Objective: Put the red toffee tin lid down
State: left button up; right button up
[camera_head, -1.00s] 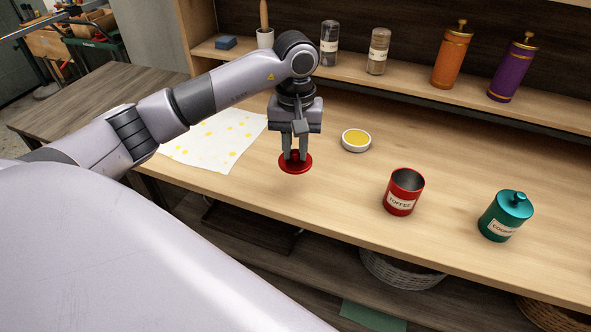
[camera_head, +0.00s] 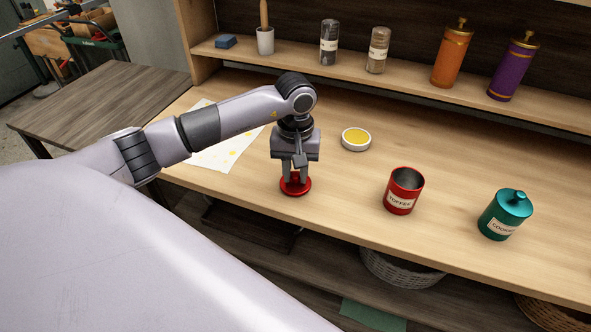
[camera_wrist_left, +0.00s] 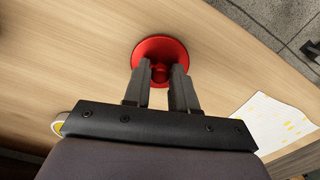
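The red toffee tin lid (camera_head: 295,188) is a round disc with a knob, level and knob up, at or just above the wooden counter left of the tin. It also shows in the left wrist view (camera_wrist_left: 160,47). My left gripper (camera_head: 295,178) points straight down, its two fingers closed on the sides of the knob. The fingers hide part of the knob. The red toffee tin (camera_head: 404,191) stands upright and open to the right, apart from the lid. My right gripper is not in view.
A white dish with yellow content (camera_head: 356,139) sits behind the lid. A teal lidded cookie tin (camera_head: 505,216) stands at the right. The counter (camera_head: 340,205) between lid and toffee tin is clear.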

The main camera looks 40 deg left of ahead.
aim_at(295, 175)
pick_arm(q)
jog(key=shift+o, duration=1.1)
jog(key=shift+r, duration=0.2)
notch_tip(295, 175, up, 12)
jog(key=shift+b, duration=0.4)
